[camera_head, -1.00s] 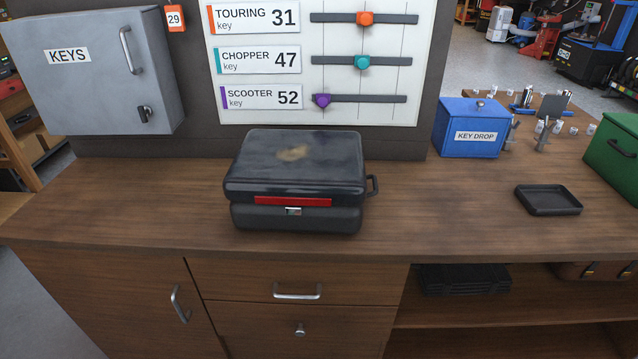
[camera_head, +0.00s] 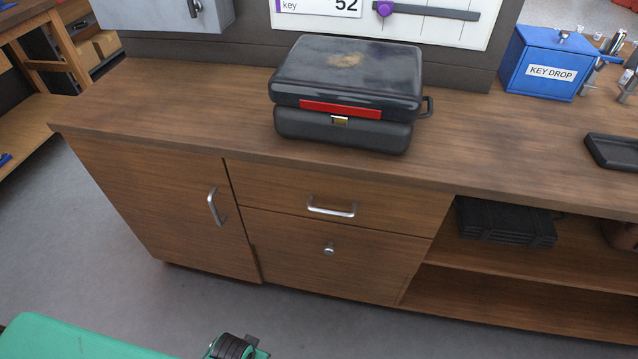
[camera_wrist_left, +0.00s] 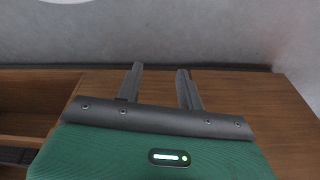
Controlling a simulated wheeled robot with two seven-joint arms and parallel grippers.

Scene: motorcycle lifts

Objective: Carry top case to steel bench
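The top case (camera_head: 347,85) is a closed black box with a scuffed lid, a red strip, a small front latch and a dark handle on its right side. It sits flat on the wooden counter (camera_head: 180,105) in the head view. In the left wrist view my left gripper (camera_wrist_left: 158,80) has its two grey fingers apart with nothing between them. Brown wood and grey floor lie beyond the fingers; the case is not seen there. My right gripper is not in view. I see no steel bench that I can identify.
A blue key drop box (camera_head: 545,65) and a black tray (camera_head: 612,152) stand on the counter to the right. A grey key cabinet (camera_head: 160,12) is above it at the left. Drawers with handles are below the case. The grey floor (camera_head: 110,270) in front is clear.

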